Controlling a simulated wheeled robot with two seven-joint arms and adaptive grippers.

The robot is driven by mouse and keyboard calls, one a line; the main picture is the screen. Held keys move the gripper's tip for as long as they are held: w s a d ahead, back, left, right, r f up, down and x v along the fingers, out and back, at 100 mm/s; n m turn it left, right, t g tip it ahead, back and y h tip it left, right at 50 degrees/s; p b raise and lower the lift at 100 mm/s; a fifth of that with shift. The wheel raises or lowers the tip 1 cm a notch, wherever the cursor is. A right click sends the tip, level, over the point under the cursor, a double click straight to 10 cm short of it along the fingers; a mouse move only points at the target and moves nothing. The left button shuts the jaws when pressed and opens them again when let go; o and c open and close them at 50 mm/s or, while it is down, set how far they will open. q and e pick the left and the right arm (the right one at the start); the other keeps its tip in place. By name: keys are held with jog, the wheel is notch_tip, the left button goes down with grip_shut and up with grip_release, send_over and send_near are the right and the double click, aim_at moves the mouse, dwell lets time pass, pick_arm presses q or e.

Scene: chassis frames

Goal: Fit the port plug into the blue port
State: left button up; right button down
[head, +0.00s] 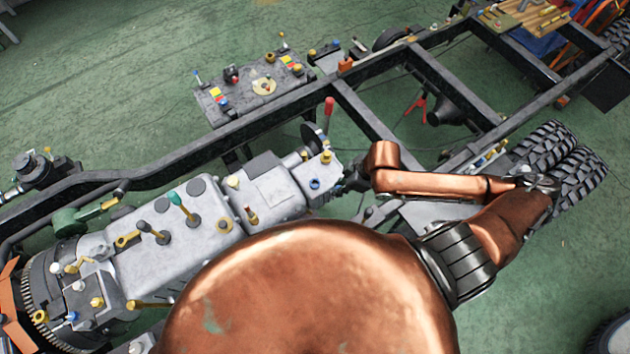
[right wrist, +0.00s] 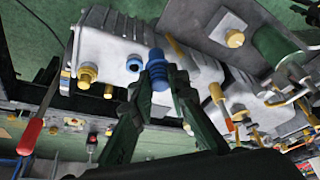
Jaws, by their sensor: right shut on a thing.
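The blue port (head: 315,184) is a small blue ring on the end of the grey gearbox housing. It also shows in the right wrist view (right wrist: 134,62) as a blue round fitting on the housing face. My right gripper (head: 347,184) is close to the right of that housing end. In the right wrist view its dark fingers (right wrist: 162,84) are shut on the port plug (right wrist: 157,66), a ribbed blue cylinder. The plug appears just right of the port there; I cannot tell the depth gap. I cannot make out the plug in the head view. My left gripper is not in view.
A red-tipped lever (head: 329,107) stands behind the housing end. Yellow fittings (right wrist: 86,75) sit left of the port in the wrist view. The dark chassis frame (head: 230,127) runs behind the gearbox. Tyres (head: 575,160) stand at the right, near my right arm.

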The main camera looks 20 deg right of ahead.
jog(key=shift+s+f+n, duration=0.1)
jog(key=shift+s+n, duration=0.2)
jog(key=shift+n, duration=0.1)
jog(key=w+a+f+p, duration=0.2)
jog(key=w+f, duration=0.1)
jog(key=w, duration=0.5)
send_near(310, 183)
jog(key=f, duration=0.1)
jog(key=shift+w+a+f, duration=0.6)
jog(key=shift+w+f, duration=0.05)
jog(key=shift+w, duration=0.2)
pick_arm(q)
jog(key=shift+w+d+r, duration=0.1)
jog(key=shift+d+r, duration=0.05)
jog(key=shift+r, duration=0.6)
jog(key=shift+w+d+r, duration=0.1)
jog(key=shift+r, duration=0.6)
pick_arm(e)
jog(key=shift+w+f, duration=0.1)
jog(key=shift+f, duration=1.6)
